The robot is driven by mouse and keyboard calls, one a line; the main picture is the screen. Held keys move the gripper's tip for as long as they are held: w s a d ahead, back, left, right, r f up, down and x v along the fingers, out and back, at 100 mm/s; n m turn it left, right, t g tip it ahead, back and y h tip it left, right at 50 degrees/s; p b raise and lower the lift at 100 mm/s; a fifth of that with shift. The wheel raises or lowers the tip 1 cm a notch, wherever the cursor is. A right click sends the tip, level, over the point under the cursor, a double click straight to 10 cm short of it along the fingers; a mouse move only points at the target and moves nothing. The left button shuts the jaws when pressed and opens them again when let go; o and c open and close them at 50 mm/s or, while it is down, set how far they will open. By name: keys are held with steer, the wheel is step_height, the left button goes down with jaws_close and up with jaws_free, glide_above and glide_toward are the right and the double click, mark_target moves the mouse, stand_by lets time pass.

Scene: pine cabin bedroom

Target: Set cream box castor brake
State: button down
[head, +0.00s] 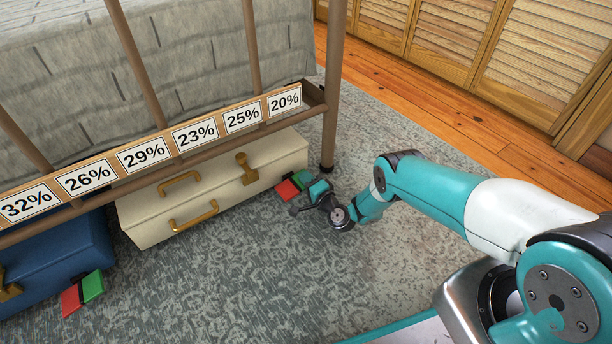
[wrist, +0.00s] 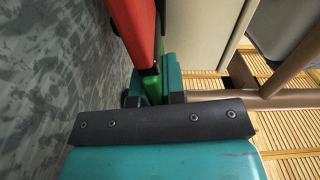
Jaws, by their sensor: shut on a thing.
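The cream box (head: 222,191) sits on the carpet under the bed's rail, with brass handles and a brass latch. Its castor brake pedal, with a red half (head: 287,191) and a green half (head: 303,179), sticks out at its right end. In the wrist view the red half (wrist: 137,28) is nearer the top and the green half (wrist: 153,90) is between my fingers. My gripper (wrist: 153,84) is shut on the green half. In the head view my gripper (head: 308,196) is low beside the pedal, its fingertips partly hidden.
A blue box (head: 65,250) with its own red and green pedal (head: 83,292) stands to the left. A bed post (head: 331,110) rises close behind my gripper. Percentage labels line the rail (head: 145,153). Carpet (head: 270,270) in front is clear.

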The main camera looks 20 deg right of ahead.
steer(key=shift+r+n, duration=0.15)
steer(key=shift+n, duration=0.35)
steer(key=c, duration=1.2)
jaws_free()
steer(key=shift+s, duration=0.1)
steer(key=shift+s+d+r+p, duration=0.15)
steer(key=shift+s+p, duration=0.1)
steer(key=shift+p, duration=0.25)
steer(key=p+v, duration=0.9)
steer(key=v, duration=0.6)
steer(key=shift+s+d+p, duration=0.1)
steer(key=shift+s+p, duration=0.2)
steer(key=shift+p, duration=0.05)
steer(key=shift+s+d, duration=0.1)
steer(key=shift+s, duration=0.4)
steer(key=shift+w, duration=0.1)
